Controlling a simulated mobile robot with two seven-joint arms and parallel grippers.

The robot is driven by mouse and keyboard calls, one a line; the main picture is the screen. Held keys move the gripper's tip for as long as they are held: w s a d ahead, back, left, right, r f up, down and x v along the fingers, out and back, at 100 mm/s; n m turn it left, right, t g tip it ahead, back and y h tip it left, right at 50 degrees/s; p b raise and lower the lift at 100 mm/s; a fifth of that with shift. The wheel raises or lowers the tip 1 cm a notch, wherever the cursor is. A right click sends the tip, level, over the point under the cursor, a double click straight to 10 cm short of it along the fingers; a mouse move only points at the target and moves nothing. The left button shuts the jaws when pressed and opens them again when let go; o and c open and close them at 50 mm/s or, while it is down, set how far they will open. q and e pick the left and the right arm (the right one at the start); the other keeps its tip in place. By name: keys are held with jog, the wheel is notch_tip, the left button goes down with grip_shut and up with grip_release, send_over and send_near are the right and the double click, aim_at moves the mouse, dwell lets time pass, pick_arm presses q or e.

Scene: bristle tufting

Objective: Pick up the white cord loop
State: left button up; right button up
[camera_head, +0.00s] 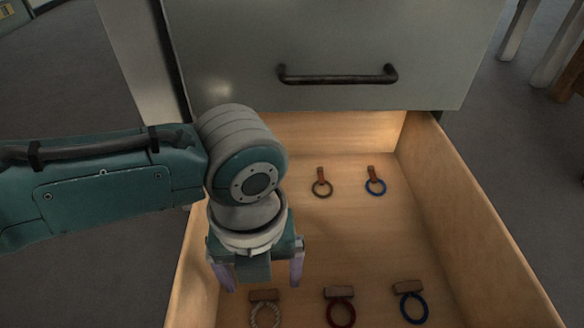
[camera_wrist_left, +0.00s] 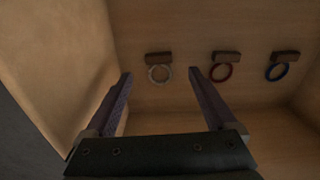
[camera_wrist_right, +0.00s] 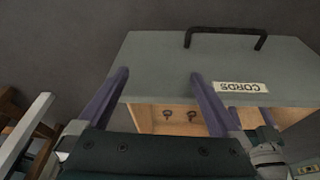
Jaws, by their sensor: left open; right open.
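The white cord loop (camera_head: 265,313) lies at the front left of the open wooden drawer, attached to a small brown block. It also shows in the left wrist view (camera_wrist_left: 159,73), between and beyond my fingertips. My left gripper (camera_head: 258,280) is open and empty above the drawer's left part, a little up from the loop in the head view; no contact shows. My right gripper (camera_wrist_right: 158,75) is open and empty in its own wrist view, facing the cabinet from outside the drawer. It does not show in the head view.
A red loop (camera_head: 341,312) and a blue loop (camera_head: 413,306) lie right of the white one. The drawer's right wall (camera_head: 480,225) and the cabinet front (camera_head: 330,40) bound the space.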

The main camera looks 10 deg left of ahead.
aim_at(264, 295)
pick_arm(q)
notch_tip(264, 295, down, 6)
jog(key=b, duration=0.6)
jog(key=shift+w+a, duration=0.15)
jog(key=shift+r, duration=0.2)
jog(key=shift+c, duration=0.2)
jog(key=c, duration=1.4)
